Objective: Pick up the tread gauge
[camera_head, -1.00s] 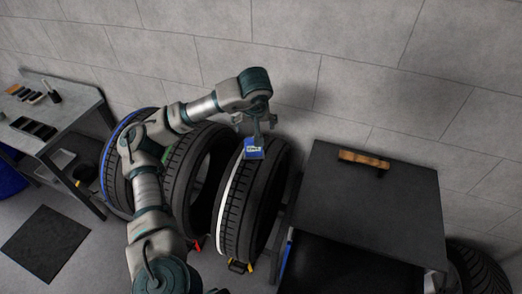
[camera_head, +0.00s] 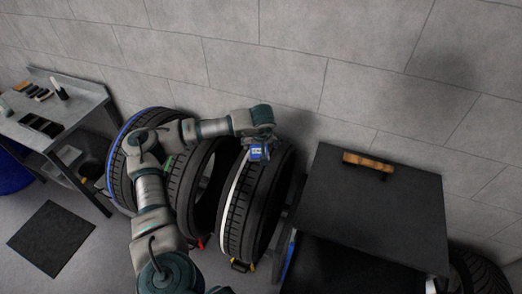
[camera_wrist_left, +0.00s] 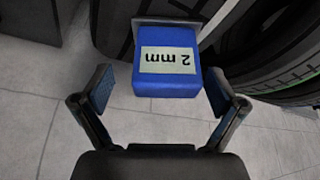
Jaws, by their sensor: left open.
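The tread gauge (camera_head: 257,153) is a small blue block at the top of the nearest standing tyre, the one with a white band. In the left wrist view the blue block (camera_wrist_left: 166,72) carries a pale label reading "2 mm", upside down. My left gripper (camera_wrist_left: 158,91) is open, with one finger on each side of the block's near end. Gaps show between the block and both fingers, so it is not gripped. In the head view my left gripper (camera_head: 263,138) is just above the block and partly covers that area. My right gripper is not in view.
Standing tyres with blue (camera_head: 117,168) and white bands (camera_head: 233,190) form a row. A black-topped table (camera_head: 385,205) stands at right with a brown-handled item (camera_head: 368,161) on it. A grey bench (camera_head: 75,107) with trays is at left. A wall stands behind.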

